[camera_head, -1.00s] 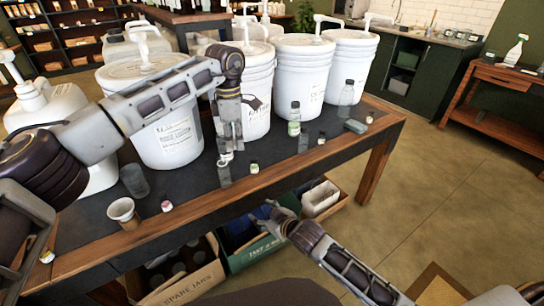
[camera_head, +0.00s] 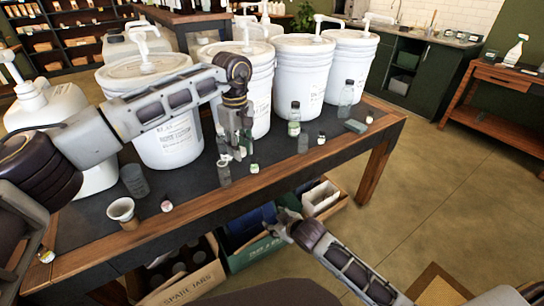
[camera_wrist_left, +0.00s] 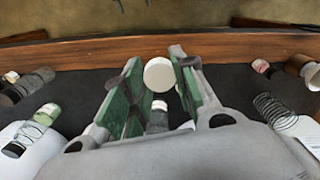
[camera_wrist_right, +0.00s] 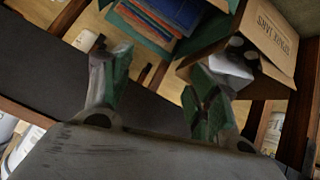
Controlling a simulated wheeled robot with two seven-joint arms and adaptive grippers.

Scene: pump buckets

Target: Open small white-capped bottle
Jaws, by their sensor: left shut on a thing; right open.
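My left gripper (camera_head: 237,154) points down over the dark tabletop. In the left wrist view, its fingers are shut on a round white cap (camera_wrist_left: 158,74). Whether a bottle is under this cap is hidden. A smaller white-topped bottle (camera_wrist_left: 158,118) shows between the fingers, lower in that view. In the head view, a clear small bottle (camera_head: 223,174) stands beside the left fingers, and a small labelled vial (camera_head: 254,168) stands to their right. My right gripper (camera_head: 282,226) is open and empty in front of the table's front edge, below the tabletop.
Large white pump buckets (camera_head: 302,75) line the back of the table. A green-labelled bottle (camera_head: 294,122) and a clear bottle (camera_head: 346,95) stand right. A cup (camera_head: 122,213) and pink-labelled vial (camera_head: 167,206) stand left. A spare jars box (camera_head: 190,285) sits below.

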